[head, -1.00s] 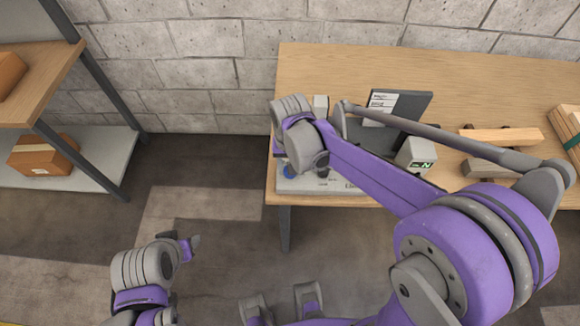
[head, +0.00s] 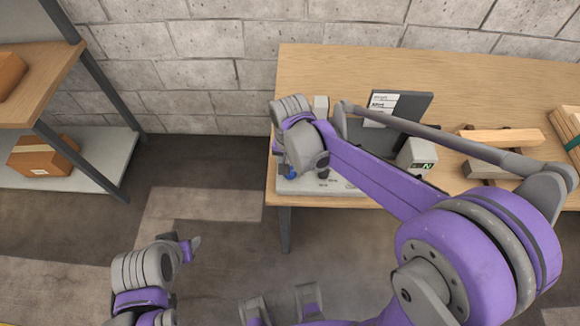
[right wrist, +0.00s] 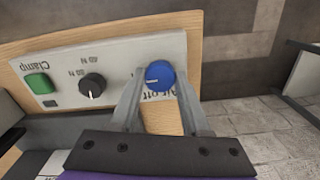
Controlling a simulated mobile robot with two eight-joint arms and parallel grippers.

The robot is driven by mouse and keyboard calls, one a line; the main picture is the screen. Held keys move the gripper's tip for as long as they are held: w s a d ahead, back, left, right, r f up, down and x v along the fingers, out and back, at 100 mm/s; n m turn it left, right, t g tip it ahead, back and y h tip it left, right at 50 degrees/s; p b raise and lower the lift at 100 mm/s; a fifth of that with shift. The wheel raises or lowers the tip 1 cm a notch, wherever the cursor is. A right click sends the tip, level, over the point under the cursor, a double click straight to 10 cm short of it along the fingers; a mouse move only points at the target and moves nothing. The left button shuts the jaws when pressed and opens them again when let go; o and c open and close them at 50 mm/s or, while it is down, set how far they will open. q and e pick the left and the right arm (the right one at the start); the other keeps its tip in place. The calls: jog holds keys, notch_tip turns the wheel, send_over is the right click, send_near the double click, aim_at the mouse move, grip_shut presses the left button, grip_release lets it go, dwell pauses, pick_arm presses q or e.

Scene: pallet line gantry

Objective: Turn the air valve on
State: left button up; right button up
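The air valve is a round blue knob (right wrist: 160,75) on a light panel (right wrist: 60,62) at the table's front left corner. The knob also shows in the head view (head: 290,173), partly behind my right gripper. Printed text beside it is upside down and partly covered in the right wrist view. My right gripper (right wrist: 161,80) is at the knob, one finger on each side, with what looks like a narrow gap; contact is not clear. My left gripper (head: 192,246) hangs low over the floor, away from the table; its finger gap cannot be made out.
The panel also carries a black dial (right wrist: 92,86) and a green button (right wrist: 40,83) labelled Clamp. On the table (head: 330,65) are a dark screen-like plate (head: 415,105), a small display box (head: 418,155) and wood pieces (head: 500,138). A shelf with boxes (head: 42,155) stands left.

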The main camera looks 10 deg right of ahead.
jog(key=o, duration=0.5)
jog(key=shift+c, duration=0.2)
pick_arm(q)
jog(key=shift+w+r+p, duration=0.1)
jog(key=shift+r+p, duration=0.4)
jog(key=shift+r, duration=0.05)
pick_arm(e)
notch_tip(320, 180, up, 11)
jog(key=shift+f, duration=0.1)
